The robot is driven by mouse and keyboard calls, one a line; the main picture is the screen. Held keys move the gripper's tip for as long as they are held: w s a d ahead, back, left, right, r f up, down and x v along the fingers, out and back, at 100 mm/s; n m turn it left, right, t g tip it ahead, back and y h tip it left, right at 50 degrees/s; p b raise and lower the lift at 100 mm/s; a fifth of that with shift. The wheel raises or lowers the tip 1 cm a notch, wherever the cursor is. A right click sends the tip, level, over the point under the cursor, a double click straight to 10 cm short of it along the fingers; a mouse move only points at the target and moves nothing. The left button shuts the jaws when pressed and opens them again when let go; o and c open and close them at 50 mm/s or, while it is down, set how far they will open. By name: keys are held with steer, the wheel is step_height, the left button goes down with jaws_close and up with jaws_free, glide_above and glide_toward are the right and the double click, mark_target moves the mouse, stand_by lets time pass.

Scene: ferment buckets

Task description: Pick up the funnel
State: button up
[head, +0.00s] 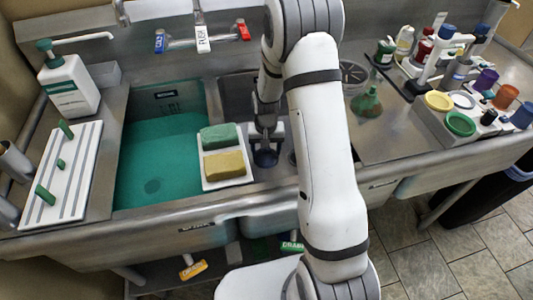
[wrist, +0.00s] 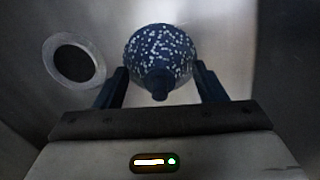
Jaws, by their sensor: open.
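A dark blue, white-speckled funnel (wrist: 160,55) shows in the wrist view, mouth down, with its short narrow spout towards the camera. My gripper (wrist: 158,88) is open, with one finger on each side of the spout end; I cannot tell whether either finger touches it. In the head view my gripper (head: 266,136) points down into the sink's right basin, just above the dark blue funnel (head: 265,158). My arm and gripper hide part of it there. A green funnel-shaped thing (head: 367,103) stands on the right drainboard.
A dark round drain hole (wrist: 74,63) lies left of the funnel. A white tray (head: 207,184) with green and yellow sponges sits left of my gripper. The faucet (head: 203,40) is behind. Bottles and a caddy (head: 445,130) crowd the right.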

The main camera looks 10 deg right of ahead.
steer(key=shift+c, duration=0.4)
steer(key=c, duration=0.6)
steer(key=shift+c, duration=0.6)
